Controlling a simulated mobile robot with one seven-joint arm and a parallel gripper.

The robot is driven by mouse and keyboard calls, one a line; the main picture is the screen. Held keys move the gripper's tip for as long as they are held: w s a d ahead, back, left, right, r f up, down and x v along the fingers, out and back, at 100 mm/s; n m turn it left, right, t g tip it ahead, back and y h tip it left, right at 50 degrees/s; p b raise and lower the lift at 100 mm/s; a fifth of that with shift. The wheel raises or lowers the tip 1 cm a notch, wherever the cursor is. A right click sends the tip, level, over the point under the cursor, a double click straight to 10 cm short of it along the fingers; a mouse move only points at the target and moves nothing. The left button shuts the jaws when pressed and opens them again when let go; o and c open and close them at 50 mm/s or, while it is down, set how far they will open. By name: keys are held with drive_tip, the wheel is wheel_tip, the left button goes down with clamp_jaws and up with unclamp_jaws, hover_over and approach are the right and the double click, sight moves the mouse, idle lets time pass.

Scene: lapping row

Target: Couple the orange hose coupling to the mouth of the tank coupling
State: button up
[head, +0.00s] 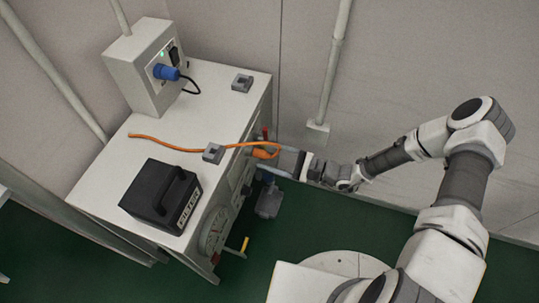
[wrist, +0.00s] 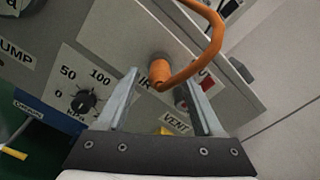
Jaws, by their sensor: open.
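The orange hose coupling (wrist: 160,71) is against the cabinet's front panel, beside a partly covered label ending in "IR". Its hose loops up and to the right. In the head view the coupling (head: 266,153) is at the cabinet's right side. My gripper (wrist: 161,78) is open, with one finger on each side of the coupling and visible gaps to both. The gripper (head: 273,160) reaches in from the right in the head view. The tank coupling's mouth is not distinguishable behind the orange coupling. I cannot tell whether the coupling is fully seated.
The hose (head: 165,144) runs over the cabinet top (head: 225,105) through a grey clip (head: 213,153). A black filter box (head: 160,195) and a socket box (head: 145,70) stand there. A dial (wrist: 83,102) and a VENT label (wrist: 175,122) are near my fingers.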

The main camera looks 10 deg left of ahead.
drive_tip(key=s+d+p, duration=0.1)
drive_tip(key=d+p, duration=0.1)
drive_tip(key=d, duration=1.5)
drive_tip(key=shift+s+d, duration=0.2)
drive_tip(key=s+d+r+n+t+h, duration=0.1)
drive_tip(key=s+d+r+n+h, duration=0.4)
drive_tip(key=r, duration=0.7)
drive_tip(key=s+d+r+n+t+h, duration=0.1)
drive_tip(key=s+r+n+t+h, duration=0.2)
drive_tip(key=r+h, duration=0.7)
drive_tip(key=s+d+r+n+h, duration=0.3)
drive_tip(key=s+r+n, duration=0.15)
drive_tip(key=r, duration=1.05)
wheel_tip(320, 180, up, 17)
drive_tip(key=p, duration=1.7)
drive_tip(key=shift+a+r+m+p, duration=0.15)
drive_tip(key=shift+m+p, duration=0.15)
drive_tip(key=shift+m, duration=0.05)
